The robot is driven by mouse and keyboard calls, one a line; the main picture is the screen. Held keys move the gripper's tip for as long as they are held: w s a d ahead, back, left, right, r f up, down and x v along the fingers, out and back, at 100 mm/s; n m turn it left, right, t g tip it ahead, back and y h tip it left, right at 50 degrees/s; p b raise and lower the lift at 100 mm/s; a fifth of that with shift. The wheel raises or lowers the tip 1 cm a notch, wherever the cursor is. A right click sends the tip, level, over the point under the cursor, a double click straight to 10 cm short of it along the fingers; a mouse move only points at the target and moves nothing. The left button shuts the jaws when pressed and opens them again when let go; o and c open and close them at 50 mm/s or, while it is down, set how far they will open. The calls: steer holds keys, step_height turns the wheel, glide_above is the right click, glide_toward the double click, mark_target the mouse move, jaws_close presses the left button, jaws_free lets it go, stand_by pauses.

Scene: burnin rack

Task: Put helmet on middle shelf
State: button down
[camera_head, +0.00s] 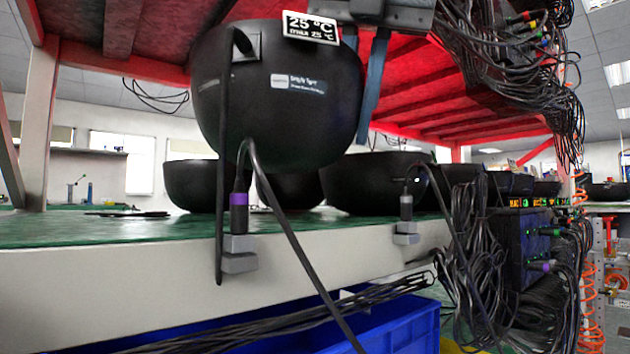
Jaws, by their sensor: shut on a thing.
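A round black helmet (275,110) with a white label on its front hangs in the upper middle of the view. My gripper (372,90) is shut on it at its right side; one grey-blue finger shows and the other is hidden. The helmet appears above the green middle shelf (100,230), near its pale front edge, with its bottom clear of the surface. How far in over the shelf it is, I cannot tell. A thin black strip runs down from its left side past the shelf edge.
Several black bowl-like helmets stand farther back, including one at left (190,185) and one at right (370,185). Cables with a purple connector (239,200) hang at the shelf edge. A red upper shelf (420,110) is overhead. A blue bin (400,330) is below. Cable bundles crowd the right.

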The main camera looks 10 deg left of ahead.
steer(key=shift+w+a+r+p, duration=0.15)
steer(key=shift+w+a+p, duration=0.3)
steer(key=shift+p, duration=2.4)
steer(key=shift+w+p, duration=0.2)
steer(key=shift+p, duration=0.7)
steer(key=p, duration=0.1)
steer(key=f+p, duration=0.1)
steer(key=p, duration=0.1)
steer(key=shift+w+f, duration=0.1)
steer(key=shift+w, duration=0.15)
steer(key=w+a+f+b, duration=0.1)
steer(key=w+f, duration=0.1)
steer(key=w, duration=0.1)
steer(key=w+a+f+b, duration=0.1)
steer(key=shift+w+a+b, duration=0.3)
steer(key=shift+w+b, duration=0.05)
steer(key=shift+w, duration=0.05)
steer(key=w+f, duration=0.1)
steer(key=w+a+b, duration=0.1)
steer(key=w+f+b, duration=0.1)
steer(key=shift+w+a+f, duration=0.1)
steer(key=shift+a+f, duration=0.2)
steer(key=shift+a, duration=0.05)
steer(key=shift+r, duration=0.1)
steer(key=c, duration=1.8)
jaws_free()
steer(key=shift+f, duration=0.2)
steer(key=shift+o, duration=0.2)
